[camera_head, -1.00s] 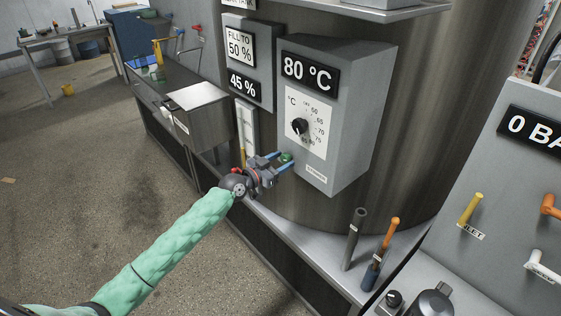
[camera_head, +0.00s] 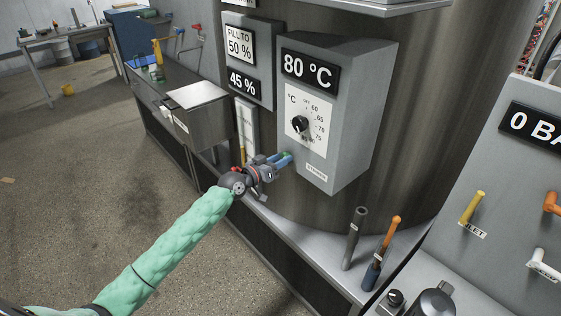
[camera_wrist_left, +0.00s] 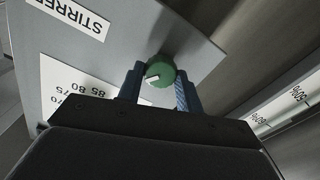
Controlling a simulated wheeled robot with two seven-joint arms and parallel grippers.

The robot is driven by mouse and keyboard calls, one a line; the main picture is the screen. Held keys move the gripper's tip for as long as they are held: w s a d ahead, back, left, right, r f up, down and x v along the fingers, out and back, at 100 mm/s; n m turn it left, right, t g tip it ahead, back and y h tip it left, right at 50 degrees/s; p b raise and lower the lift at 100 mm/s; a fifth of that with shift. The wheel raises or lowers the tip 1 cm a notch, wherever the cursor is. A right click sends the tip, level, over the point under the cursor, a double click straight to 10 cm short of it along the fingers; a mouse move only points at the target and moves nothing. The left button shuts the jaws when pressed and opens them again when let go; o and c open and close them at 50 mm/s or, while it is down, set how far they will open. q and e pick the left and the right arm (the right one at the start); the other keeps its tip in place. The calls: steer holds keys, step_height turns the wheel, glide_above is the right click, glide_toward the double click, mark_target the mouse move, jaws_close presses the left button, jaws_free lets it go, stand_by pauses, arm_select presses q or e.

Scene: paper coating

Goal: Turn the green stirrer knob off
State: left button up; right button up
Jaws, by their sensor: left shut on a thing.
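The green stirrer knob (camera_head: 286,154) sits on the side of the grey control box (camera_head: 353,125), near its lower left edge. In the left wrist view the knob (camera_wrist_left: 160,71) shows round and green with a white mark on its face. My left gripper (camera_head: 284,160) is at the knob, its blue fingers (camera_wrist_left: 157,84) on either side of it and shut on it. The "STIRRER" label (camera_head: 316,172) is on the box front, below the temperature dial (camera_head: 300,125). My right gripper is not in view.
The box shows 80 °C. A fill panel (camera_head: 262,60) stands to its left. A lidded metal box (camera_head: 203,118) is farther left. Dark and orange-handled tools (camera_head: 354,240) stand upright on the ledge at right. A valve panel (camera_head: 510,190) is far right.

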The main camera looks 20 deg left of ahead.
arm_select(q)
steer(key=n, duration=0.7)
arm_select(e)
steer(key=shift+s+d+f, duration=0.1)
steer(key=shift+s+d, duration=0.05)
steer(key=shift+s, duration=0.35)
arm_select(q)
steer(key=shift+f+n, duration=0.1)
steer(key=shift+n, duration=0.2)
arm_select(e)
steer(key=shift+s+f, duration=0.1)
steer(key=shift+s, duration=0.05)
arm_select(q)
steer(key=o, duration=1)
steer(key=shift+a, duration=0.1)
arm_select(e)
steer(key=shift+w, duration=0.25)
